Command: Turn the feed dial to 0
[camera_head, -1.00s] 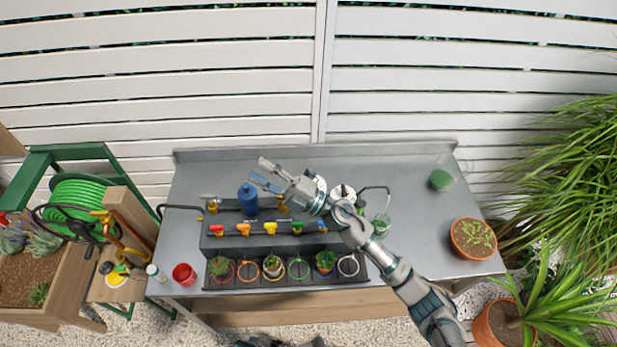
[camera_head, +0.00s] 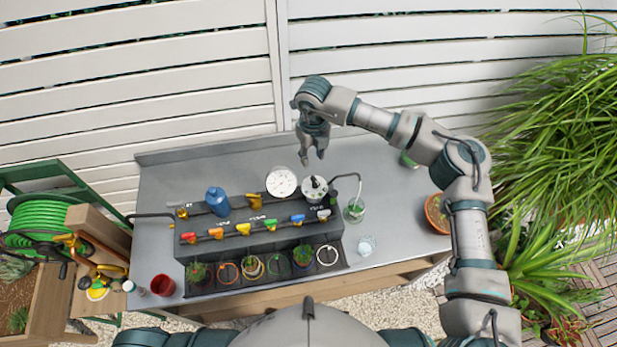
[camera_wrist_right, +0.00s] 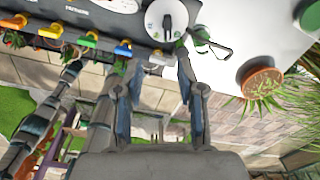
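The feed dial (camera_head: 314,187) appears to be the round white plate with a dark knob at the right end of the black rack; its label and setting are too small to read. It also shows at the top of the right wrist view (camera_wrist_right: 167,17), between and beyond the fingertips. My right gripper (camera_head: 313,158) points down behind the dial, apart from it. In the right wrist view its two fingers (camera_wrist_right: 158,70) are spread with nothing between them. My left gripper is in neither view.
A white gauge (camera_head: 281,182) stands left of the dial. Coloured valves (camera_head: 243,230) line the rack (camera_head: 215,245), with several small pots in front.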

